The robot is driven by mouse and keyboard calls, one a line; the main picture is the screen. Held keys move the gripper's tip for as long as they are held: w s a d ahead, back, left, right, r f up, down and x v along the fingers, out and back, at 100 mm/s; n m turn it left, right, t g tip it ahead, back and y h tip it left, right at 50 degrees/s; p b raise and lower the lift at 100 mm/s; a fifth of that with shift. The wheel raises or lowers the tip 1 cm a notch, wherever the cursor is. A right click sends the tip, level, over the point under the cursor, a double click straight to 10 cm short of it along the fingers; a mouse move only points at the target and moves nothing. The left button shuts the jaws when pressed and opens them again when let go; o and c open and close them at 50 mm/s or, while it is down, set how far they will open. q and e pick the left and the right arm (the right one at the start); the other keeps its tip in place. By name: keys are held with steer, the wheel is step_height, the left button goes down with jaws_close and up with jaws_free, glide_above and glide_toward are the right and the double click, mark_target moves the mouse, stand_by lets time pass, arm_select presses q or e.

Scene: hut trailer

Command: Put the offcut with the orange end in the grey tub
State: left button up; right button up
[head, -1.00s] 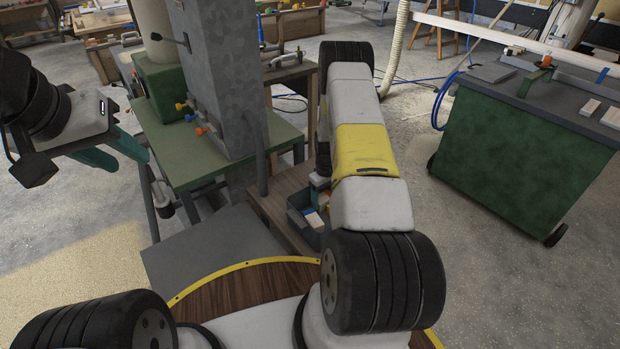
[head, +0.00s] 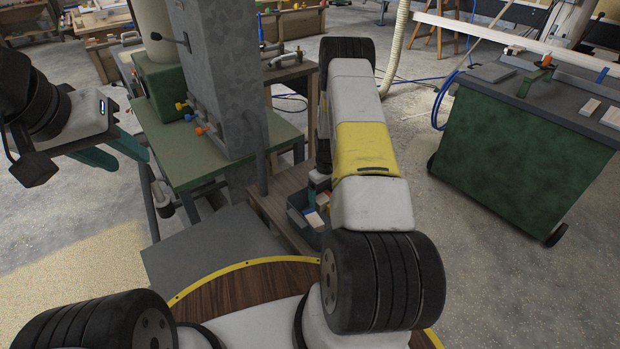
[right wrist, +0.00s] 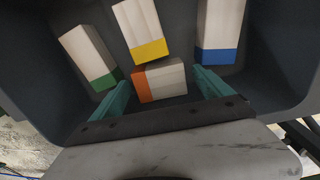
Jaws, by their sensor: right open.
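The offcut with the orange end (right wrist: 160,81) is a pale wood block lying in a dark grey tub (right wrist: 52,97), seen in the right wrist view. My right gripper (right wrist: 160,84) is open, its teal fingers reaching into the tub on either side of this block, with narrow gaps. The tub also shows in the head view (head: 295,199), on a low wooden surface and partly hidden by my right arm, which hides the right gripper there. My left gripper (head: 122,153) is empty, its teal fingers apart, at the left of the head view.
Offcuts with green (right wrist: 90,57), yellow (right wrist: 140,30) and blue (right wrist: 219,30) ends lie beside the orange-ended one. A grey machine column (head: 215,80) on a green table (head: 180,160) stands left of the tub. A green cabinet (head: 520,150) stands right.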

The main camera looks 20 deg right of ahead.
step_height(320, 180, up, 11)
step_height(320, 180, up, 12)
steer(key=r+t, duration=0.1)
glide_above(324, 198)
steer(key=a, duration=0.3)
steer(key=s+a+r+m+t, duration=0.1)
steer(key=s+a+r, duration=0.15)
steer(key=r, duration=0.35)
steer(key=s+a+r+m+t, duration=0.1)
steer(key=s+a+r, duration=0.1)
steer(key=s+r, duration=0.35)
steer(key=s+a+r+t, duration=0.1)
steer(key=s+a+r, duration=0.1)
steer(key=s+r, duration=0.2)
steer(key=s+a+r+t+y, duration=0.1)
steer(key=s+a+r, duration=0.2)
steer(key=s, duration=0.7)
steer(key=s+a+r+m+t+y, duration=0.1)
steer(key=s+a+r, duration=0.2)
steer(key=s+r, duration=0.4)
steer(key=shift+s+a, duration=0.1)
steer(key=shift+c, duration=0.4)
